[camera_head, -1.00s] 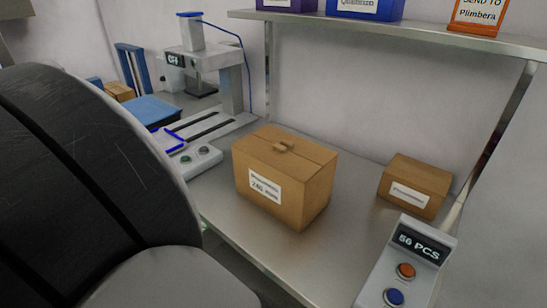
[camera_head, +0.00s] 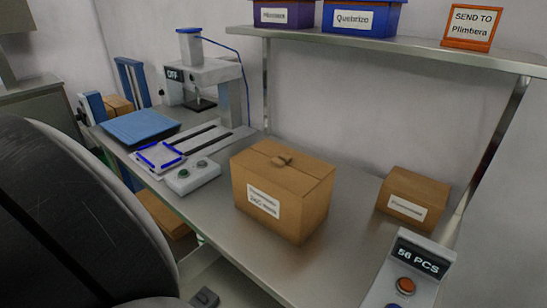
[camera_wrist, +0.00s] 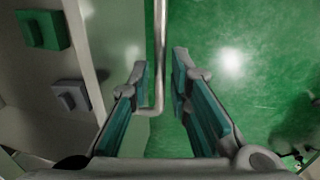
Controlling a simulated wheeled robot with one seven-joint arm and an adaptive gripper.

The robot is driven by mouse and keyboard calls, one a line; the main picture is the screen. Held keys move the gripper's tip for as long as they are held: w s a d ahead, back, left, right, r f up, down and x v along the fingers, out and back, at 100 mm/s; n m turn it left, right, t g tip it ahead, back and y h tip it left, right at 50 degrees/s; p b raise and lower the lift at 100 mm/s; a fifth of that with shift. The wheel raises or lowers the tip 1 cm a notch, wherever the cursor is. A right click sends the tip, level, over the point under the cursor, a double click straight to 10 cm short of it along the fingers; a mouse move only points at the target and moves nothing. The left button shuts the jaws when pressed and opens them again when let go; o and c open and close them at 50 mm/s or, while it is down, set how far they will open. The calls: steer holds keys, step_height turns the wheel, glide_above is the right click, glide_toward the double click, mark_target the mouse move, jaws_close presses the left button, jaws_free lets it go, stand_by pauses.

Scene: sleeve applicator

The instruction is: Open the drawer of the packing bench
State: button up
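The packing bench (camera_head: 300,262) has a grey metal top and fills the middle of the head view. Its drawer front is not clearly visible there. In the wrist view, a thin metal bar with a bent end (camera_wrist: 160,40), looking like a pull handle, runs down between the fingers beside a pale grey panel (camera_wrist: 100,30). My gripper (camera_wrist: 160,65) is open, one finger on each side of the bar. I see no clear contact, and cannot tell the depth between bar and fingers. My gripper is out of sight in the head view.
A large carton (camera_head: 283,195), a small carton (camera_head: 412,200) and a counter box (camera_head: 415,265) stand on the bench. A shelf (camera_head: 400,45) hangs above. A green block (camera_wrist: 43,30) and grey block (camera_wrist: 70,95) sit on the panel side. Green floor (camera_wrist: 260,50) is open at right.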

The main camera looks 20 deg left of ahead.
steer(key=w+d, duration=0.3)
steer(key=w, duration=0.4)
steer(key=w+d+b, duration=0.1)
steer(key=w+d, duration=0.2)
steer(key=w, duration=0.5)
steer(key=w+d+b, duration=0.1)
steer(key=w+d, duration=0.2)
steer(key=w, duration=0.5)
steer(key=shift+d, duration=0.25)
step_height(320, 180, up, 14)
steer(key=s+a+p, duration=0.1)
steer(key=s+p, duration=0.1)
steer(key=s, duration=0.1)
steer(key=w+d+r+m+b, duration=0.1)
steer(key=d+r, duration=0.2)
steer(key=d, duration=0.1)
steer(key=shift+w+d+r+b, duration=0.3)
steer(key=shift+w+d+r, duration=0.05)
steer(key=shift+w, duration=0.05)
